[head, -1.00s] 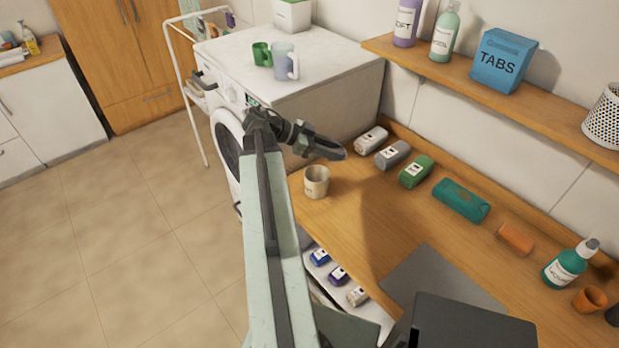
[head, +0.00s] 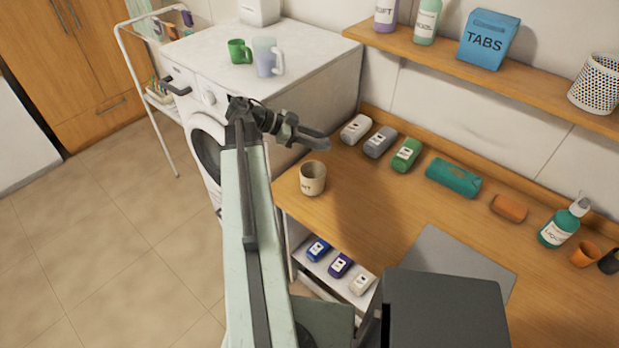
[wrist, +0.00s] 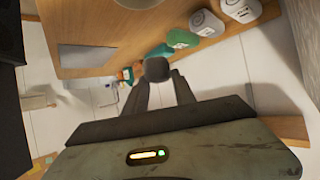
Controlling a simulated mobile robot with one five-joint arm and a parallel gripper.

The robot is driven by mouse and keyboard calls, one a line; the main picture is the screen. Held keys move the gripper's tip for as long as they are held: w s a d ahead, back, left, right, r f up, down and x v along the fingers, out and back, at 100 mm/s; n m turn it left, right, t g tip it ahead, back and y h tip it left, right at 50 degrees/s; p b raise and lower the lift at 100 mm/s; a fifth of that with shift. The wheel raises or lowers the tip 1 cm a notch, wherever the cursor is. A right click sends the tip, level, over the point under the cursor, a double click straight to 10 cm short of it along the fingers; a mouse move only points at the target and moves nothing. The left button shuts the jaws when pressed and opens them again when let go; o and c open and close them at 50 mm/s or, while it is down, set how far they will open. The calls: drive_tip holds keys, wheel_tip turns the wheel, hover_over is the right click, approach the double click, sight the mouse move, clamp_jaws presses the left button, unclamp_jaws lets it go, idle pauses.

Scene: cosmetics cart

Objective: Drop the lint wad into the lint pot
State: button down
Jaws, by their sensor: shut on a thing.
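The lint pot (head: 313,180) is a small beige cup with a dark label, upright on the wooden counter near its left end. My gripper (head: 318,142) shows just above the pot in the head picture, near the counter's left end. Its height over the counter is hard to judge. In the wrist view my gripper (wrist: 158,80) is shut on a dark grey rounded lump, the lint wad (wrist: 157,69), held between the fingertips. In the head view the wad cannot be told apart from the dark fingers. The inside of the pot is mostly hidden.
Several bottles lie along the counter's back, with a teal roll (head: 453,177) and an orange block (head: 509,208). A washing machine (head: 310,50) with two mugs stands at the left. A wall shelf (head: 540,97) runs above.

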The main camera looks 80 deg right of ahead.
drive_tip(key=f+b, duration=0.4)
drive_tip(key=f, duration=0.1)
drive_tip(key=shift+w+a, duration=0.1)
drive_tip(key=shift+w, duration=0.1)
drive_tip(key=c, duration=0.9)
unclamp_jaws()
drive_tip(key=shift+c, duration=0.2)
drive_tip(key=p, duration=0.3)
approach(315, 152)
drive_tip(key=d+f, duration=0.1)
drive_tip(key=s+d+f, duration=0.1)
drive_tip(key=shift+s+d+f, duration=0.15)
drive_tip(key=shift+s+f, duration=0.15)
drive_tip(key=shift+f, duration=0.05)
